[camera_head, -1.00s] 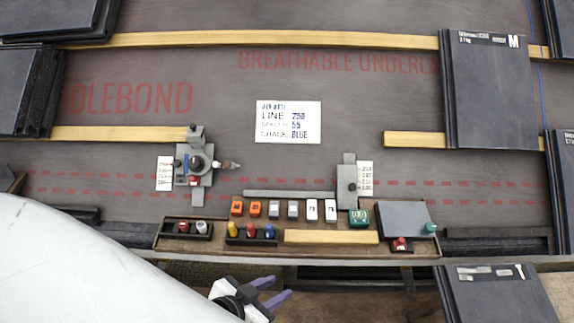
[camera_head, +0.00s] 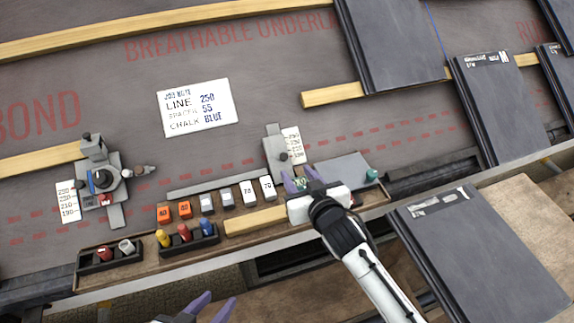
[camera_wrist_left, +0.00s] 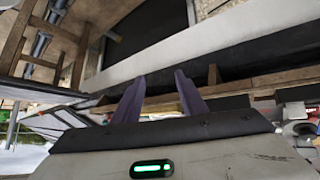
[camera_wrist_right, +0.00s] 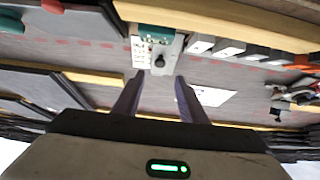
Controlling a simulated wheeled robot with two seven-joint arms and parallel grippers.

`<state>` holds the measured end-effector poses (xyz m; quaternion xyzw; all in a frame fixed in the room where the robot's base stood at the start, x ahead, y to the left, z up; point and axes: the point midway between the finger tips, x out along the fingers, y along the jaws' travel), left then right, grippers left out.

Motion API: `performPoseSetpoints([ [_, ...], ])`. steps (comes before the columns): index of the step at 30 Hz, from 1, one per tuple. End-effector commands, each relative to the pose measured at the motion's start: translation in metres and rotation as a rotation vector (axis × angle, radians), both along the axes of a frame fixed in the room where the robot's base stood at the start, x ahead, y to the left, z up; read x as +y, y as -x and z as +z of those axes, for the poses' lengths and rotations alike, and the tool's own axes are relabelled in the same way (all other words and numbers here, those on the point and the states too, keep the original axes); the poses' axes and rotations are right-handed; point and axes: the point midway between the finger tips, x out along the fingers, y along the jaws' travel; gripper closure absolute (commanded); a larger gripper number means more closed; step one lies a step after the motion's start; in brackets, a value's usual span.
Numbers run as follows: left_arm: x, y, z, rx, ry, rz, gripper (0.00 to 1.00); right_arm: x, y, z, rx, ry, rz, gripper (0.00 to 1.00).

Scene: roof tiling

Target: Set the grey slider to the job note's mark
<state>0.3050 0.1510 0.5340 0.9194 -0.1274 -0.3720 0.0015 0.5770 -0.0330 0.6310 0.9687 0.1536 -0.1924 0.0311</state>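The job note (camera_head: 200,107) reads LINE 250, SPACER 55, CHALK BLUE. My right gripper (camera_head: 300,182) is open and empty just on the near side of the slider; the knob (camera_wrist_right: 159,61) shows ahead of its fingertips in the right wrist view. My left gripper (camera_head: 213,308) is open and empty at the bottom edge, away from the slider.
A second grey device (camera_head: 103,180) with a card marked 250 to 190 stands left. A wooden tray (camera_head: 140,277) along the near edge holds coloured blocks and pegs. A green block (camera_wrist_right: 155,31) is close to the slider. Dark tiles (camera_head: 480,255) lie right. Underlay around the note is clear.

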Motion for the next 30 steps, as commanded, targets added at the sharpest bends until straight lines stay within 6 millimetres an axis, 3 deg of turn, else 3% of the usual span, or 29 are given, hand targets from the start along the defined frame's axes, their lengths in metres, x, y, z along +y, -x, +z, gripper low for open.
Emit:
performPoseSetpoints([
  [9,-0.003,-0.002,-0.011,-0.018,0.024,0.010,0.62,0.016,-0.051,-0.024,-0.002,-0.001,0.000,0.62],
  [15,-0.004,0.001,-0.015,-0.019,0.037,0.017,0.62,0.024,-0.073,-0.033,0.000,-0.001,0.000,0.62],
  [28,-0.006,-0.002,-0.011,-0.030,0.048,0.022,0.62,0.026,-0.082,-0.035,0.001,-0.002,-0.001,0.62],
  [30,-0.006,-0.002,-0.011,-0.030,0.049,0.023,0.62,0.026,-0.082,-0.035,0.000,-0.001,0.000,0.71],
])
